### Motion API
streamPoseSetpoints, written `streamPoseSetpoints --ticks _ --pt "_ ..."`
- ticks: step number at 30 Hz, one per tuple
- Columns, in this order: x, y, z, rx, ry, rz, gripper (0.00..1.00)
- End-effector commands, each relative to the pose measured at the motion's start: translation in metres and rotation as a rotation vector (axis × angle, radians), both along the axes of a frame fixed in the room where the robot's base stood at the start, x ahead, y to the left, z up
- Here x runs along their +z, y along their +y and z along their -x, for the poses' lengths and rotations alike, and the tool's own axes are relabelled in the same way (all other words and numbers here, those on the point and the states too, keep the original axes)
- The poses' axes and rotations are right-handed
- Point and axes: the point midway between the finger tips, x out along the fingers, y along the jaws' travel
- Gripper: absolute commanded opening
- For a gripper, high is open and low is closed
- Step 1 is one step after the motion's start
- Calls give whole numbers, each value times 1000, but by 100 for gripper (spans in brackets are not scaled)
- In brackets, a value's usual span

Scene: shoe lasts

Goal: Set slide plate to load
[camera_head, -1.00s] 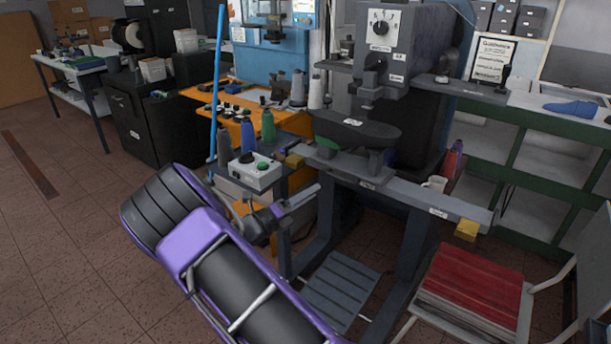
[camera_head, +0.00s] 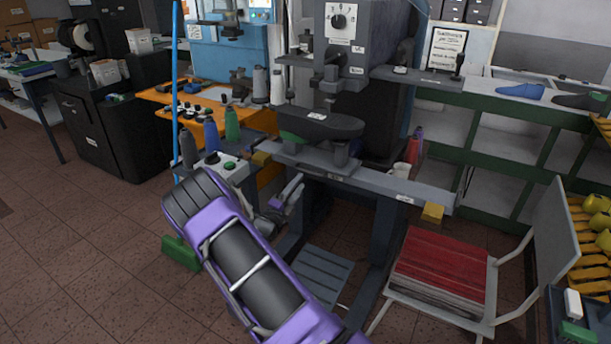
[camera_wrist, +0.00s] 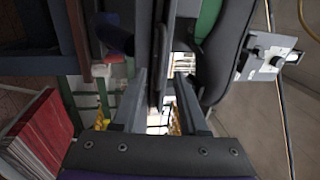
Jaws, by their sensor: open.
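The dark, long rounded slide plate (camera_head: 325,124), with a small white label on top, sits on a grey block over the machine's grey rail (camera_head: 375,183). The rail has a yellow block at each end, and its labels are too small to read. My gripper (camera_head: 291,192) is in front of and below the rail, left of the plate's block, and partly hidden by my arm. In the wrist view my gripper (camera_wrist: 160,105) is open, its two grey fingers apart with nothing held between them. A dark rounded part, seemingly the slide plate (camera_wrist: 228,45), is ahead at the right.
A control box (camera_head: 221,170) with a green button stands left of the rail. A chair with a red seat (camera_head: 438,270) stands at the front right. A slatted grey footplate (camera_head: 322,277) lies below. A mug (camera_head: 400,175) and bottles stand close to the rail. Open floor is at left.

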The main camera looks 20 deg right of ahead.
Motion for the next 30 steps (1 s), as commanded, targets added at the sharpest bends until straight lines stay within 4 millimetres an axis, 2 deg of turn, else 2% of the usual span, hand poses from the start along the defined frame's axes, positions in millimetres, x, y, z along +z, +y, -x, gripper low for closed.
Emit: streamPoseSetpoints --ticks 3,7,12,20,23,27,28,30 --pt "4 -19 -13 -3 -2 0 43" --pt "7 -32 -24 -2 -2 -1 43" --pt "9 -39 -31 0 -1 1 43" --pt "10 -40 -31 0 0 0 43" --pt "9 -40 -31 0 0 0 28" --pt "10 -39 -31 0 -1 -1 3" --pt "10 -39 -31 0 -1 -1 0" --pt "10 -39 -31 0 -1 -1 0"
